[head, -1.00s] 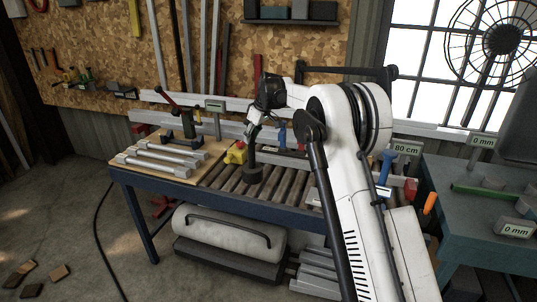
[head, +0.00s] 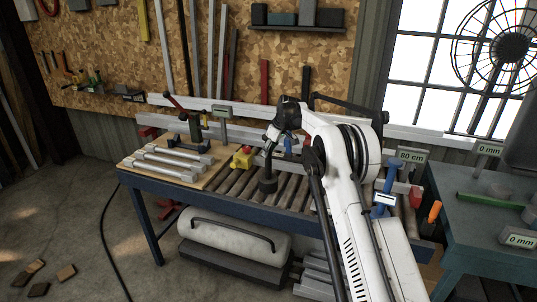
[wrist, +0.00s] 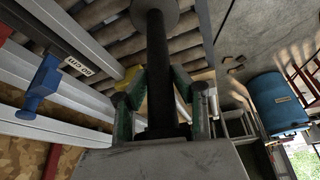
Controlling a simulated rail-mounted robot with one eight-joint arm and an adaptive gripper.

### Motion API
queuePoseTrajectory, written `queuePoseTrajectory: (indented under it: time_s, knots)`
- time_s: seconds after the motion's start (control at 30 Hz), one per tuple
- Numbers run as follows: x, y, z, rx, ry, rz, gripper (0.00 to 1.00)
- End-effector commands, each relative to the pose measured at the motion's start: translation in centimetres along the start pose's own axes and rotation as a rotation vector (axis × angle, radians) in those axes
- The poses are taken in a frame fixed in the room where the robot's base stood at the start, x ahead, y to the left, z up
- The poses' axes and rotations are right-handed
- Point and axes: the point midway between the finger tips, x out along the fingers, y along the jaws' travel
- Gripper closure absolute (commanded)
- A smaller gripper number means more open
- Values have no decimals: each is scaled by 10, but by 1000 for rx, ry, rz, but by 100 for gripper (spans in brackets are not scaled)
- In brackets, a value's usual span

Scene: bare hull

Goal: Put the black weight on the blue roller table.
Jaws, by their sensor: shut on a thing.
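The black weight (head: 267,186) is a dark round base with an upright stem. In the head view it is at the rollers of the blue roller table (head: 222,197), near the middle of its left half. My gripper (head: 270,150) is above it, shut on its stem. In the wrist view the stem of the weight (wrist: 161,70) runs between the two green-padded fingers of my gripper (wrist: 158,100). Its round base shows at the top of that view, over the rollers. I cannot tell whether the base touches the rollers.
A wooden board with grey bars (head: 172,163) covers the table's left end. A yellow block with a red top (head: 242,157) stands close left of the weight. A blue clamp (head: 384,196) is at the right. A rail with stops runs behind. Bare rollers lie around the weight.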

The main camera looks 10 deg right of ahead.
Motion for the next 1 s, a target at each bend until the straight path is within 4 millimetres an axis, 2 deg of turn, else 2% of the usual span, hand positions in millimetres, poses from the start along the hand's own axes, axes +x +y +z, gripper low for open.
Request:
queuePoseTrajectory:
  time_s: [0.17, 0.53, 0.57, 0.7, 1.0]
  knots:
    - [14, 0, 6, 0, 1, 0, 100]
    - [18, 0, 8, 0, 1, 0, 100]
    - [19, 0, 8, 0, 0, 0, 74]
    - [18, 0, 8, 0, 0, 0, 57]
    - [16, 0, 7, 0, 0, 0, 57]
